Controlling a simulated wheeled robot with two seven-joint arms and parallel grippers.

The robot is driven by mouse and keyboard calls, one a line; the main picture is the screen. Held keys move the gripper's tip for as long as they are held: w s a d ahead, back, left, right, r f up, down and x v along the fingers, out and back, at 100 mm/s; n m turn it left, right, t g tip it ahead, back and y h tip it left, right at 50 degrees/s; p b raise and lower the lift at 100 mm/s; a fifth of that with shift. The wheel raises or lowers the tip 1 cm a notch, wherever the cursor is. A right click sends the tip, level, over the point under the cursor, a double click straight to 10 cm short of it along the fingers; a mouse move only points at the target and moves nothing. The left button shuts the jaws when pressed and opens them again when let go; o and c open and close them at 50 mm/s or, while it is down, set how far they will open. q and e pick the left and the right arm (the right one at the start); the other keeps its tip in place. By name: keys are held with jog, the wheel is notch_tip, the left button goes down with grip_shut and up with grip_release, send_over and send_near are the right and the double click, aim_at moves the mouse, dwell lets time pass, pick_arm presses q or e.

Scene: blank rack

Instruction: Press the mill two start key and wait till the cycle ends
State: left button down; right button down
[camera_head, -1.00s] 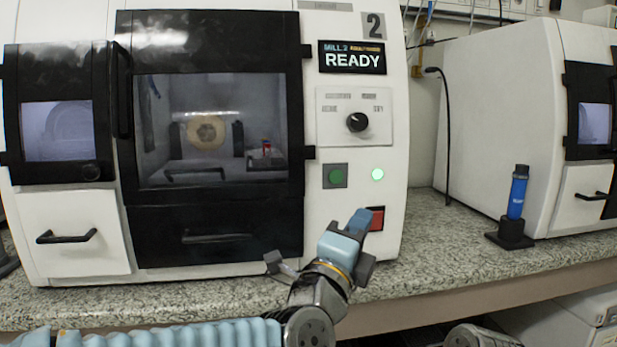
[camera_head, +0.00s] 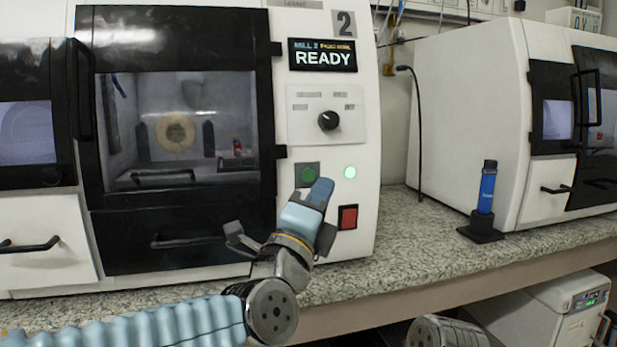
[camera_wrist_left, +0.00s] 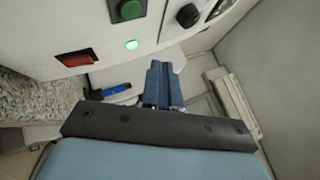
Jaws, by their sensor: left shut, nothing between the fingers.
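Mill two (camera_head: 365,215) is a white machine with a dark-framed window door, marked 2. Its display (camera_head: 322,55) reads READY. A green key (camera_head: 307,174) sits on its front panel, with a lit green lamp (camera_head: 349,172) to its right and a red key (camera_head: 347,217) below. My left gripper (camera_head: 322,190) is shut and empty, its blue fingertips just below and right of the green key in the head view. In the left wrist view the green key (camera_wrist_left: 130,10) shows uncovered at the top, apart from the fingers (camera_wrist_left: 162,84). I cannot see my right gripper's fingers.
A black rotary knob (camera_head: 328,121) sits above the keys. A blue cylinder in a black stand (camera_head: 485,205) stands on the speckled counter (camera_head: 430,235) to the right. Another white machine (camera_head: 470,115) stands behind it. A black cable hangs between the machines.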

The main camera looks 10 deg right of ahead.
pick_arm(q)
jog(key=shift+w+a+f, duration=0.1)
jog(key=shift+w+f, duration=0.05)
jog(key=shift+w, duration=2.6)
jog(key=shift+w, duration=0.15)
jog(key=shift+w, duration=0.25)
jog(key=shift+w, duration=0.35)
dwell(0.3)
dwell(0.4)
jog(key=shift+s, duration=0.75)
jog(key=shift+s+b, duration=0.4)
jog(key=shift+s, duration=2.1)
